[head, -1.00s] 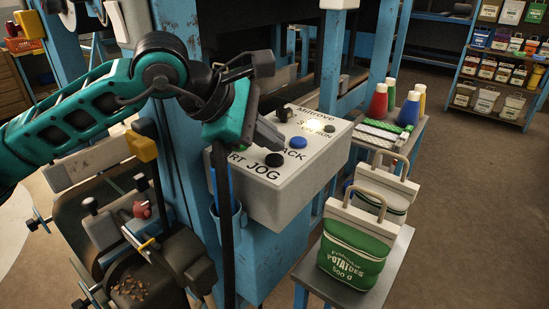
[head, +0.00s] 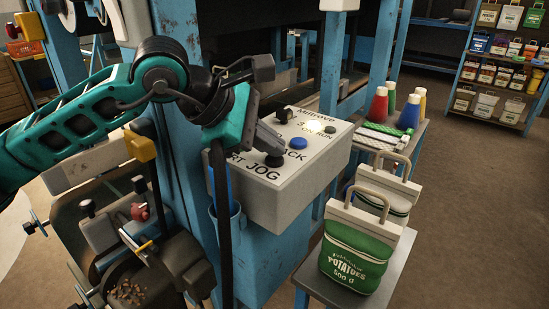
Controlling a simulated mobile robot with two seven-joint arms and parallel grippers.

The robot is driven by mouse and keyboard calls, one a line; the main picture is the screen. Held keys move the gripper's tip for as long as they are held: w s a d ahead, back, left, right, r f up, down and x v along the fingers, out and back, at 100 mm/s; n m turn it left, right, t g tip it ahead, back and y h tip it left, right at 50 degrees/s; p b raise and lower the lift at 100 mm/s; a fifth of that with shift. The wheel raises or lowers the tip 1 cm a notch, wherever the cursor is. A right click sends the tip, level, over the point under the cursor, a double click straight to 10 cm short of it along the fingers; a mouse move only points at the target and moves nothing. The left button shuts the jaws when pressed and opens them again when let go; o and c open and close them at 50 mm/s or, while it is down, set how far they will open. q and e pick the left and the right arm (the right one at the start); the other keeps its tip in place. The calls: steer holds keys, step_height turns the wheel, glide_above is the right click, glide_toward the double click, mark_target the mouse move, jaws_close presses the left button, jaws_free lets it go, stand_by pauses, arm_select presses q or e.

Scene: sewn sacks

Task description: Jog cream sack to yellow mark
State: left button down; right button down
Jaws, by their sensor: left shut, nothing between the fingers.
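My left gripper (head: 274,143) comes in from the left over the grey control box (head: 250,203). It is shut and empty, its fingertips pointing down at the black button (head: 273,160) beside the word JOG. The tips look at or just above that button; I cannot tell whether they touch. A blue button (head: 298,143) lies just behind. No sack on the machine and no yellow mark can be made out. A green and cream potato sack (head: 357,258) stands on a stool at the right, with a paler sack (head: 381,196) behind it. My right gripper is not in view.
A blue machine post (head: 185,120) rises behind my gripper. A blue cup (head: 228,225) hangs at the box's left side.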

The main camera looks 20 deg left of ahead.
mark_target(270, 160)
arm_select(q)
steer(key=shift+f+b, duration=0.3)
stand_by(1.3)
steer(key=shift+r, duration=0.1)
stand_by(5.1)
steer(key=shift+r+p, duration=0.4)
steer(key=shift+r, duration=0.45)
steer(key=shift+r+p, duration=1.5)
steer(key=shift+r, duration=1)
